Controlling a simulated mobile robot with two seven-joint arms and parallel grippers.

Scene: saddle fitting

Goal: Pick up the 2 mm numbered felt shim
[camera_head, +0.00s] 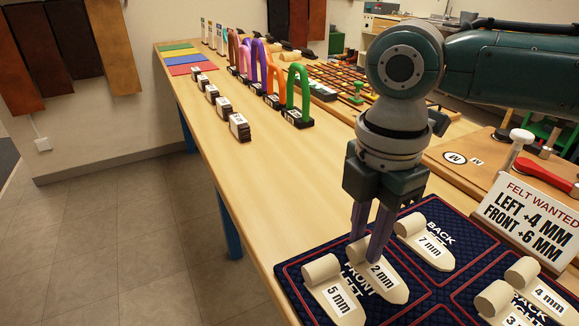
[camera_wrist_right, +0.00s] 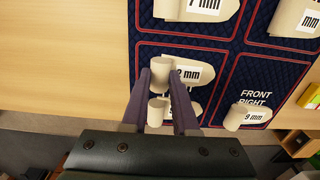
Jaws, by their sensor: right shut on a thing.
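The 2 mm felt shim (camera_head: 385,281) is a cream tongue with a rolled grip at one end and a printed label. It lies in the front left panel of the dark blue quilted mat (camera_head: 429,291). My right gripper (camera_head: 368,248) points down with its purple-grey fingers shut on the rolled end. In the right wrist view the fingers (camera_wrist_right: 161,74) stand on either side of the cream roll, and part of the "2 mm" label (camera_wrist_right: 190,74) shows. I cannot tell whether the shim is clear of the mat. My left gripper is not in view.
The 5 mm shim (camera_head: 337,299) lies close beside the 2 mm one. The 7 mm shim (camera_head: 428,245) lies behind, with others at right. A sign (camera_head: 526,216) reads left +4 mm, front +6 mm. Coloured arches (camera_head: 298,97) and dark blocks stand farther back.

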